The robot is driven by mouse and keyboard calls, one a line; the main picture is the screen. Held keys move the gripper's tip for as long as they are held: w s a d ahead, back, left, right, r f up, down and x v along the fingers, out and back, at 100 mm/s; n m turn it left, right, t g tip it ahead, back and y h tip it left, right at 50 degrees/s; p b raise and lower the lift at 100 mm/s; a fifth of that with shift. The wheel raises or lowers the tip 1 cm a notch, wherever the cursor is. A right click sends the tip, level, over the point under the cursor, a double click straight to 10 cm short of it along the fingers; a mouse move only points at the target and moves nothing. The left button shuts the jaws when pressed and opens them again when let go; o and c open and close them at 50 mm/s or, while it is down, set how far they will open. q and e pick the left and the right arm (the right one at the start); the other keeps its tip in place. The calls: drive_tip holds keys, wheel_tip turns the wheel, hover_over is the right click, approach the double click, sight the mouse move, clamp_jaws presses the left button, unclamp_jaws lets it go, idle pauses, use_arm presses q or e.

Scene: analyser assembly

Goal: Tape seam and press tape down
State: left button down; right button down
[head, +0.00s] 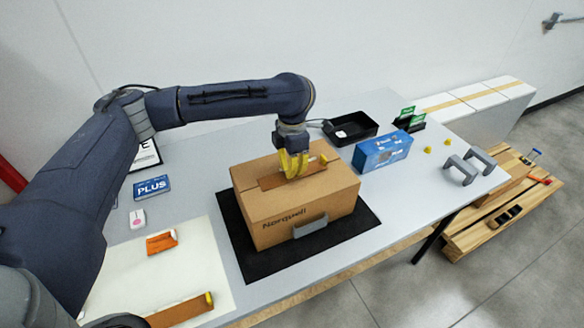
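A closed brown cardboard box (283,207) marked Norquell stands on a black mat (357,226). A darker brown tape strip (314,169) with a yellow end lies along the middle of its top. My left gripper (293,176) points down with yellow fingers over the strip, at or just above it; contact is unclear. The fingers overlap from this angle, so their opening and any grip are unclear. A similar brown strip with a yellow end (182,311) lies at the bottom left. My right gripper is out of view.
A grey handle-like piece (311,226) is at the box's front. A blue box (381,152), black tray (350,128), green-topped items (409,117) and grey brackets (470,165) stand to the right. A white sheet (199,270) with an orange packet (161,243) lies left.

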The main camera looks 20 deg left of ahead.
sight(308, 169)
use_arm(q)
drive_tip(key=shift+f, duration=0.45)
idle(0.4)
drive_tip(key=shift+r, duration=0.15)
drive_tip(key=shift+r, duration=2.85)
drive_tip(key=w+d+r, duration=0.1)
drive_tip(key=d, duration=0.1)
drive_tip(key=w+d+r, duration=0.1)
drive_tip(key=w+d, duration=0.1)
drive_tip(key=shift+w+r, duration=0.2)
drive_tip(key=shift+r, duration=0.2)
drive_tip(key=shift+f, duration=2.7)
drive_tip(key=shift+f, duration=1.25)
